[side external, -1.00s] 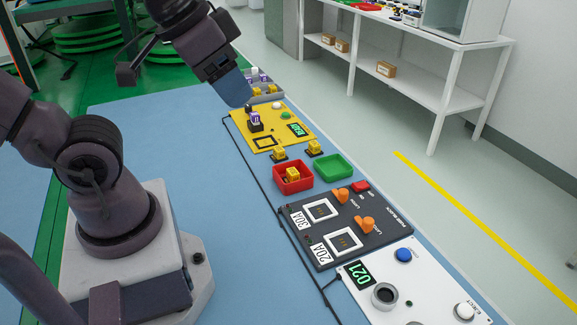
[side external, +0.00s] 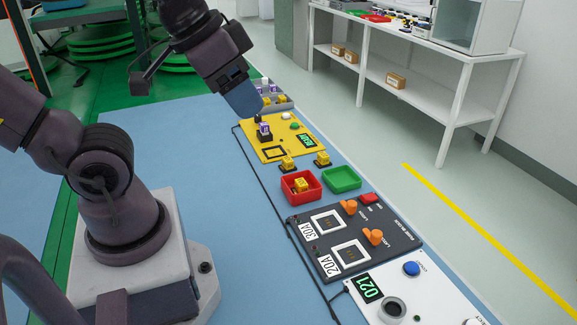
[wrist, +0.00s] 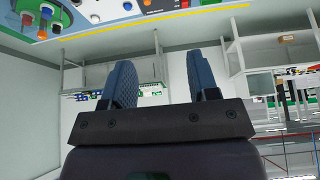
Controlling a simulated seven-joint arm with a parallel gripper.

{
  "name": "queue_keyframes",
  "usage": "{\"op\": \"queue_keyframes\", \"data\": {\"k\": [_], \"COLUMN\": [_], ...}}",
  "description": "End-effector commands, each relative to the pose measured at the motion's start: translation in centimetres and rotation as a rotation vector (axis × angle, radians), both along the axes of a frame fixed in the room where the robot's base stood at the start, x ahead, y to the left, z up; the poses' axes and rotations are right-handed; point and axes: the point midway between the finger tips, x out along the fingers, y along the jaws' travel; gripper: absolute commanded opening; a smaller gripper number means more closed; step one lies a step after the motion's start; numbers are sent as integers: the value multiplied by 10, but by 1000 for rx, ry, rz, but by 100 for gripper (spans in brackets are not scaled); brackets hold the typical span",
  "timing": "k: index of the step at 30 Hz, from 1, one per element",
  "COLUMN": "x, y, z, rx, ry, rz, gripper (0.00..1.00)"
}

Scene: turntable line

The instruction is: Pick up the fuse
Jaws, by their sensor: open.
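A fuse-like part with a purple face (side external: 264,128) stands in a black holder on the yellow board (side external: 285,149). Yellow fuse-like parts on black bases stand in front of the board, one left (side external: 288,163) and one right (side external: 322,159). Another yellow part (side external: 301,185) lies in the red tray (side external: 289,195). I cannot tell which one is the fuse. My gripper (side external: 247,112) is above the far end of the yellow board, close to the purple part in the picture; its height is unclear. In the wrist view my gripper (wrist: 163,80) has its blue fingers apart with nothing between them.
The green tray (side external: 341,179) is empty. A dark fuse block (side external: 342,280) with orange levers and a white panel (side external: 385,273) lie nearer. A grey bin (side external: 284,104) with several parts stands behind the board.

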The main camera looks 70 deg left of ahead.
Motion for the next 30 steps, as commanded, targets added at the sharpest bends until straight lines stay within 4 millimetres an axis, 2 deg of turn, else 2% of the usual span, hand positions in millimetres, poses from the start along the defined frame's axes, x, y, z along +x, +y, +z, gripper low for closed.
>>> {"op": "queue_keyframes", "data": {"k": [2, 6, 14, 18, 23, 30], "x": [0, 0, 0, 5, 29, 80], "y": [0, 0, 0, 2, 17, 58], "z": [0, 0, -1, -17, -43, -92], "rx": [0, 0, 0, -8, -42, -96], "ry": [0, 0, 5, 87, 243, 410], "rz": [0, 0, 0, 11, 70, 345], "gripper": [54, 77, 77, 77, 77, 77]}}
